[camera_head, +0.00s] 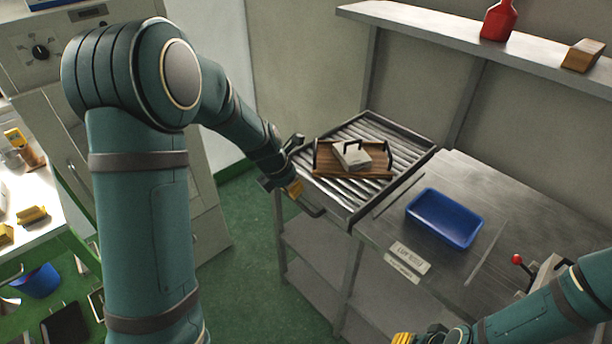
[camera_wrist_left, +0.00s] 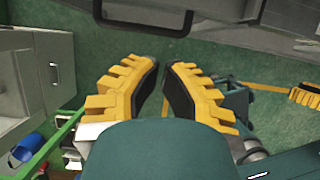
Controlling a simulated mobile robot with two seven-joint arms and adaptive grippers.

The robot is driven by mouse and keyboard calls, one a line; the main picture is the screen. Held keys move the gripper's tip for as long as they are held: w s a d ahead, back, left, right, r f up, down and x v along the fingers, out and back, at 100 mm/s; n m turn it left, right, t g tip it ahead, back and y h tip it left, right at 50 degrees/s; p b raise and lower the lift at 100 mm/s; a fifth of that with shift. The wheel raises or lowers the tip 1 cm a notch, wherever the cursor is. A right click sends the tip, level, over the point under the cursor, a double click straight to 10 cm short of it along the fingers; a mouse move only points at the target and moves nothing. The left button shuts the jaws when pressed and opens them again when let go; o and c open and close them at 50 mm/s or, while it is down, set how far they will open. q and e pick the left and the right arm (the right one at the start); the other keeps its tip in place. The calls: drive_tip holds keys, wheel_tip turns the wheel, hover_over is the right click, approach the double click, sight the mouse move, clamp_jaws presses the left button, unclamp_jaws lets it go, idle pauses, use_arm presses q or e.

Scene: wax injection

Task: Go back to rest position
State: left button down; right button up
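My left gripper (camera_head: 294,188) is beside the near left edge of the roller table, close to a dark bar handle (camera_head: 312,209). In the left wrist view its two yellow fingers (camera_wrist_left: 162,66) stand a little apart with only green floor between them; the handle (camera_wrist_left: 145,20) lies beyond the tips, not between them. My right gripper (camera_head: 408,338) shows only partly at the bottom edge of the head view, so its fingers cannot be judged. A wooden tray (camera_head: 376,172) with dark handles sits on the rollers and carries a pale block with a dark handle (camera_head: 351,154).
The roller table (camera_head: 345,212) adjoins a metal bench (camera_head: 470,190) with a blue bin (camera_head: 444,218) and a red-knobbed lever (camera_head: 517,260). A shelf (camera_head: 440,32) holds a red bottle (camera_head: 498,20) and a brown block (camera_head: 582,56). A cabinet (camera_head: 205,190) stands left; green floor between is clear.

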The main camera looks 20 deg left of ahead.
use_arm(q)
drive_tip(key=s+d+f+m+g, duration=0.1)
drive_tip(key=s+d+f+m, duration=0.3)
drive_tip(key=f+m, duration=0.35)
drive_tip(key=s+d+f+m+g, duration=0.1)
drive_tip(key=s+d+f+m, duration=0.45)
drive_tip(key=m, duration=0.25)
drive_tip(key=s+d+f+m+h, duration=0.2)
drive_tip(key=s+d+f+m, duration=0.4)
drive_tip(key=m, duration=0.8)
drive_tip(key=shift+s+d, duration=1.45)
drive_tip(key=shift+s, duration=0.65)
